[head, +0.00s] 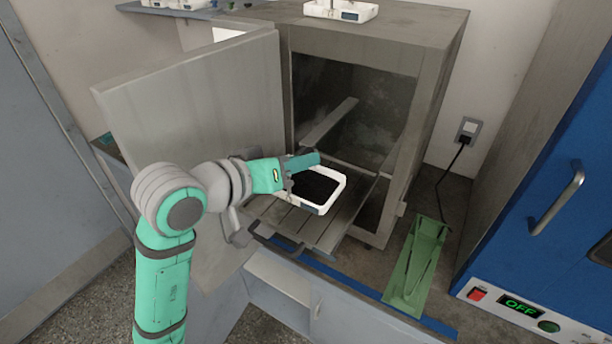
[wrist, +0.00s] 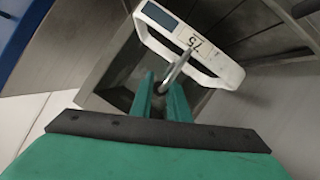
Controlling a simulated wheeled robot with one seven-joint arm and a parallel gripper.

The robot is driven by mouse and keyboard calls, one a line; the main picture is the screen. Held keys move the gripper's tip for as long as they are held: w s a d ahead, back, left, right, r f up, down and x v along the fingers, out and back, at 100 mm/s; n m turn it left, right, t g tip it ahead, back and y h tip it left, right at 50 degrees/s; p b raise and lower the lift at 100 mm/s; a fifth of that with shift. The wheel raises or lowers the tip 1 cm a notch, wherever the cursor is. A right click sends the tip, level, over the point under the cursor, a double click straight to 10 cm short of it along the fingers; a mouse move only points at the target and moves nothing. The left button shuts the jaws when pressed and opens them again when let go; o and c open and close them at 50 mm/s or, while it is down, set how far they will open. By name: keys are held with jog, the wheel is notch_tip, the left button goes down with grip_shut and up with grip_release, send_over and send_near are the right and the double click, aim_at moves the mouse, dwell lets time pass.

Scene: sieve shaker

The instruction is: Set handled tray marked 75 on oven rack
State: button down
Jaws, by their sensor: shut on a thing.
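My gripper (head: 291,172) is shut on the metal handle of a white tray (head: 322,209) with dark contents. The tray looks about level, over the slatted oven rack (head: 345,222), which sticks out of the open oven (head: 445,60). I cannot tell whether the tray touches the rack. My gripper partly hides the tray's far left side.
The oven door (head: 200,105) stands open on the left, close to my arm. Another white tray (head: 340,12) is on the oven top. A green holder (head: 418,262) stands on the bench at right, beside a blue machine (head: 540,210) whose display reads OFF.

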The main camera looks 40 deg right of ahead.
aim_at(316, 172)
jog(key=shift+w+d+f, duration=0.2)
jog(key=shift+d+f, duration=0.2)
jog(key=shift+f, duration=0.15)
jog(key=shift+w+d+f, duration=0.15)
jog(key=shift+d+f, duration=0.25)
jog(key=shift+f, duration=0.1)
jog(key=shift+w+f, duration=0.1)
jog(key=shift+f, duration=1.55)
jog(key=shift+d, duration=0.1)
jog(key=c, duration=1.7)
grip_release()
jog(key=shift+f, duration=0.1)
jog(key=shift+a+r, duration=0.25)
jog(key=shift+a, duration=0.15)
jog(key=v, duration=1.1)
jog(key=shift+a, duration=0.1)
